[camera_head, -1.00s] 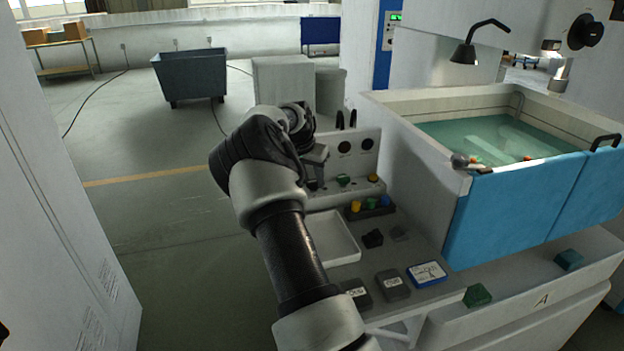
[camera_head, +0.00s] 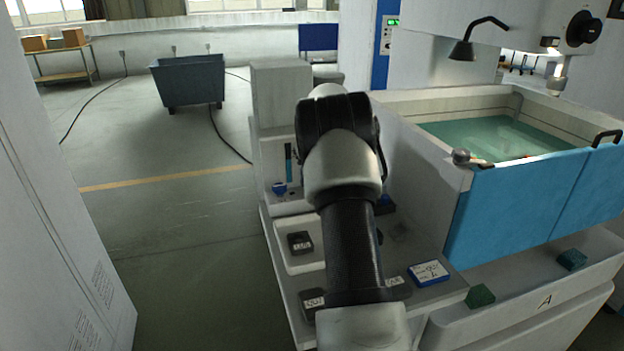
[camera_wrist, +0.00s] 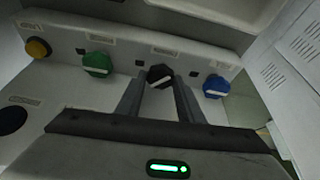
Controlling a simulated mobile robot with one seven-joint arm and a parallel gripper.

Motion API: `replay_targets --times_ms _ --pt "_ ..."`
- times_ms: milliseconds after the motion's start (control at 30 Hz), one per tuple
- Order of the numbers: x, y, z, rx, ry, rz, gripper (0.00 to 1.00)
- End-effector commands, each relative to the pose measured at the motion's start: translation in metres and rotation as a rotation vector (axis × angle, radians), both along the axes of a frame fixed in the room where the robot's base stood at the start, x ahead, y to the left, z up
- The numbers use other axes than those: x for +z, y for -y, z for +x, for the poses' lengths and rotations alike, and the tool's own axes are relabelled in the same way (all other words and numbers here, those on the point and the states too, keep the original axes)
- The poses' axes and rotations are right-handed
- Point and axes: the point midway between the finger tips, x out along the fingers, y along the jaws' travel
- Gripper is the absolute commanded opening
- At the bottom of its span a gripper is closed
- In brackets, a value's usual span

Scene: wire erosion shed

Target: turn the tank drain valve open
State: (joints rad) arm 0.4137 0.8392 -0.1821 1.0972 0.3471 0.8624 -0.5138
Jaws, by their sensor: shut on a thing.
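In the wrist view a row of valve knobs sits on a pale panel (camera_wrist: 215,55): a yellow knob (camera_wrist: 38,48), a green knob (camera_wrist: 97,64), a black knob (camera_wrist: 160,75) and a blue knob (camera_wrist: 215,86). Each has a small label too blurred to read, so I cannot tell which is the drain valve. My gripper (camera_wrist: 161,90) is shut on the black knob, one finger on each side. The knob's white bar lies slightly tilted. In the head view my arm hides the gripper and most of the knobs; the blue knob (camera_head: 280,188) shows left of it.
The water tank (camera_head: 420,103) with blue front panels (camera_head: 510,205) stands right of my arm. A blue-edged labelled box (camera_head: 429,273) is nearby. A grey cart (camera_head: 188,80) stands on open floor.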

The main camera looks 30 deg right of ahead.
Motion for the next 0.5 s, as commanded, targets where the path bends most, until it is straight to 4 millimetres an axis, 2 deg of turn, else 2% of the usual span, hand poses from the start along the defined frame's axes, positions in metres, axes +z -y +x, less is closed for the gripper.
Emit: replay_targets --times_ms 500 --pt "0.002 0.006 -0.0006 0.466 -0.002 0.003 0.12"
